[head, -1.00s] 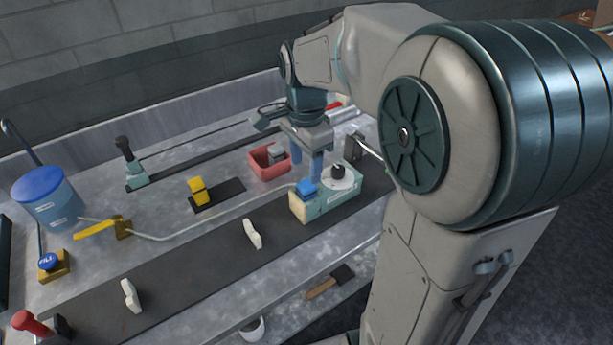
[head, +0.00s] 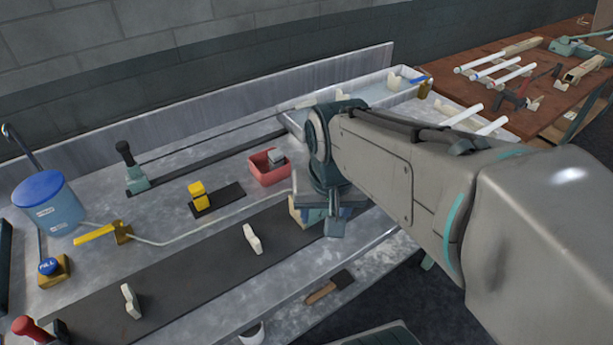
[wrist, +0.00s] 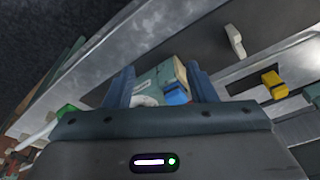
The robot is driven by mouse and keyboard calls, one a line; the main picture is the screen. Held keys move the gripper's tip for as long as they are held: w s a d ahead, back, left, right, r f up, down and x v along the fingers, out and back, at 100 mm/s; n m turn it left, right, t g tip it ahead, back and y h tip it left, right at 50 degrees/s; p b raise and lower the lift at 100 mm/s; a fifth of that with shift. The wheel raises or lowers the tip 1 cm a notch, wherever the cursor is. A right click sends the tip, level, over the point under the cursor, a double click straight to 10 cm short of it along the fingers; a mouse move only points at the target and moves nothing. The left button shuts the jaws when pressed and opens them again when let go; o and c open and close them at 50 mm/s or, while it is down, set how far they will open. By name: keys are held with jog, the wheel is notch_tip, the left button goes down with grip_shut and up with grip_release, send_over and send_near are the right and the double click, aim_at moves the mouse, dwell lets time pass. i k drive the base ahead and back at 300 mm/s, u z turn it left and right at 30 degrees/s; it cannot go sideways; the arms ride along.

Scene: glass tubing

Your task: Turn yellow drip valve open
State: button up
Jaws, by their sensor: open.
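The yellow drip valve (head: 100,233) has a long yellow lever on a small yellow body. It sits on the thin tube near the blue bucket (head: 50,205), at the left of the head view. My gripper (head: 328,215) is far to its right, pointing down over the teal box at the end of the dark strip. In the wrist view my gripper (wrist: 164,82) is open. The teal box (wrist: 150,82) with its blue block (wrist: 177,94) shows between and beyond the fingers. I cannot tell whether they touch it. The drip valve is not recognisable in the wrist view.
Cream clips (head: 252,239) stand on the dark strip (head: 190,268). A yellow block (head: 198,195), a red bin (head: 268,170), a blue FILL button (head: 48,266) and a red handle (head: 32,327) are around the bench.

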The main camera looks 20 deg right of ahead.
aim_at(117, 224)
jog(key=u, duration=1.45)
